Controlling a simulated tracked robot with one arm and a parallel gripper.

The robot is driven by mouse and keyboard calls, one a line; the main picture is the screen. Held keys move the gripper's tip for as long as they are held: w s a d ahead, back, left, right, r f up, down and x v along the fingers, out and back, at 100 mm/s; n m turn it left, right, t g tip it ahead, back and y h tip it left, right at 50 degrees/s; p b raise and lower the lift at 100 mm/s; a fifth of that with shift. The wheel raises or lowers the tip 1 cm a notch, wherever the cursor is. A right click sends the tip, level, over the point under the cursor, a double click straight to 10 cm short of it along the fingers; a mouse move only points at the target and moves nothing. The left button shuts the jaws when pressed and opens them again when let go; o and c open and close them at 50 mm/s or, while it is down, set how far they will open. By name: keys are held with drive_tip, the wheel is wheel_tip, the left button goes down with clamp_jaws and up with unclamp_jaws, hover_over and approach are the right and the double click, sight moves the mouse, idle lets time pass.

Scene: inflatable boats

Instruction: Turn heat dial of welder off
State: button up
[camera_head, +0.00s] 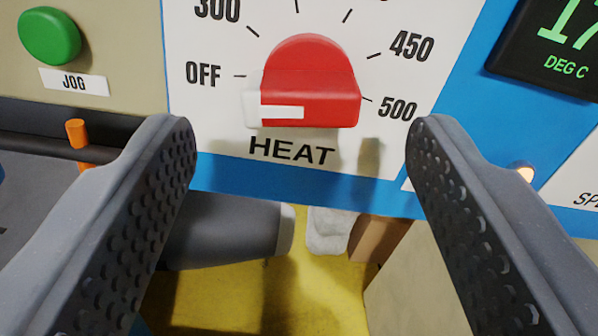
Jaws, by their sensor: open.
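The red heat dial (325,75) sits on a white panel marked OFF, 300, 450 and 500, with HEAT printed below it. The white pointer (270,111) on its raised bar faces left, on the OFF side, and appears a little below the OFF tick in this view. My gripper (302,135) is open and empty. Its two grey ridged fingers stand left and right of the dial, apart from it, with their tips slightly lower than the dial in the picture.
A green JOG button (49,36) is at the upper left. A dark display (555,40) with green DEG C digits is at the upper right. An orange-tipped part (76,132) is at left. A grey cylinder (225,230) and yellow surface (270,295) lie below the panel.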

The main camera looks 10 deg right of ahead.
drive_tip(key=s, duration=1)
drive_tip(key=shift+f, duration=0.1)
idle(0.3)
